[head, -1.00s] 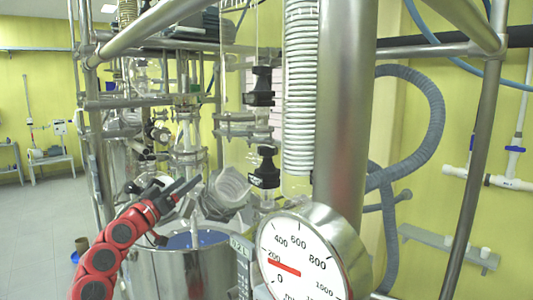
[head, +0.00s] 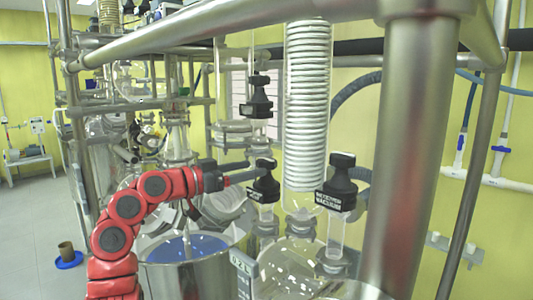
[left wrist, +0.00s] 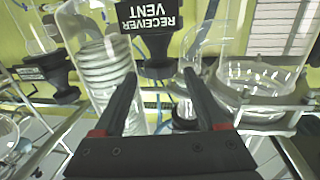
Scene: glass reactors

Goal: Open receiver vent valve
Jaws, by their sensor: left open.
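The receiver vent valve shows upside down in the left wrist view, with a black body (left wrist: 157,50) and a label reading RECEIVER VENT (left wrist: 150,16). It appears to be the black-handled valve (head: 265,182) at the centre of the head view. My left gripper (head: 245,174) reaches in from the left, right beside this valve in the picture. In the left wrist view my left gripper (left wrist: 160,80) is open, its two fingers either side of the valve body. Contact cannot be told. My right gripper is out of view.
A black valve labelled RECEIVER VACUUM (head: 338,185) stands to the right. Another black valve (head: 259,95) is above. A glass coil condenser (head: 308,110) and a thick steel post (head: 408,160) stand close by. A steel vessel (head: 188,265) is below the arm.

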